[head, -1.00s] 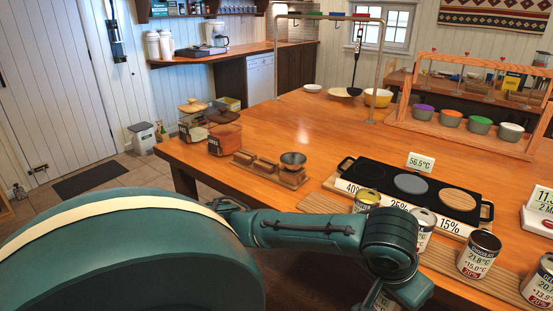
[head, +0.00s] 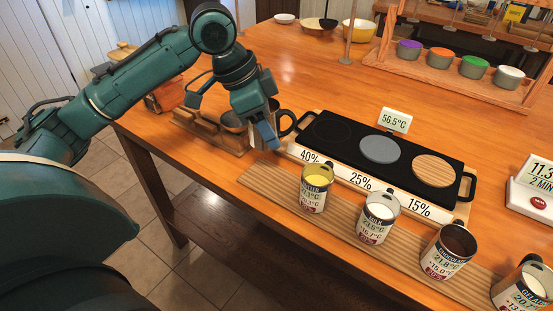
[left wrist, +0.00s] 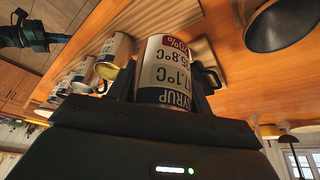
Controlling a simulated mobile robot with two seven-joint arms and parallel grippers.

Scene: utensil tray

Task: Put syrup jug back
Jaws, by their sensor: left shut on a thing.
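My left gripper (head: 266,136) is over the table's left part, left of the black hot plate (head: 331,131). It is shut on the syrup jug, whose dark handle (head: 288,122) shows to its right; the rest is largely hidden by the gripper in the head view. In the left wrist view the syrup jug (left wrist: 167,70) stands between the two fingers, with its white and navy label facing the camera upside down. I cannot tell whether its base touches the table. My right gripper is not in view.
A ribbed wooden strip (head: 262,180) runs along the front edge, with the butter can (head: 313,190), milk can (head: 377,220), chocolate can (head: 448,252) and gelatin can (head: 521,291). A wooden rack (head: 205,128) is left of the gripper.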

